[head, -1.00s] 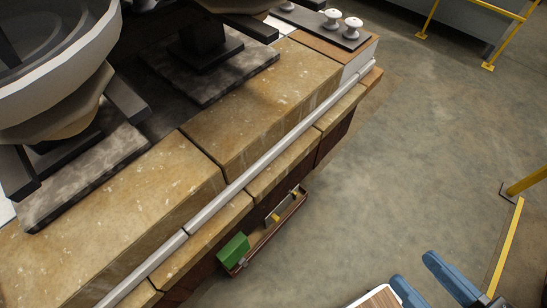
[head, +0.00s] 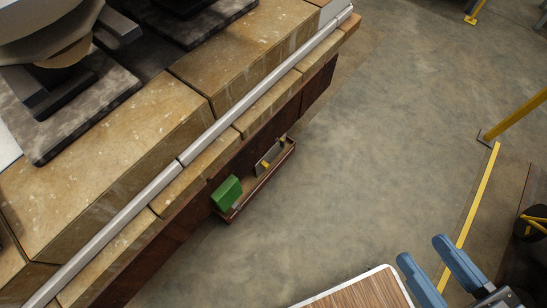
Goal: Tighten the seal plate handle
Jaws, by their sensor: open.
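My gripper (head: 423,250) is at the lower right of the head view. Its two blue fingers stand apart with nothing between them, over the bare floor. I cannot make out a seal plate or its handle in this view. Part of a pale, bowl-shaped insulator stack (head: 45,35) shows at the upper left, on a dark mount over a mottled grey slab (head: 85,110). My gripper is well apart from it, across the floor. The stack's upper part is cut off by the frame.
A tan stone ledge (head: 120,165) with a grey rail (head: 210,135) runs diagonally across the left. Below it hangs a narrow wooden tray (head: 265,183) with a green block (head: 227,192). A yellow post (head: 515,117) stands at the right. The middle floor is clear.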

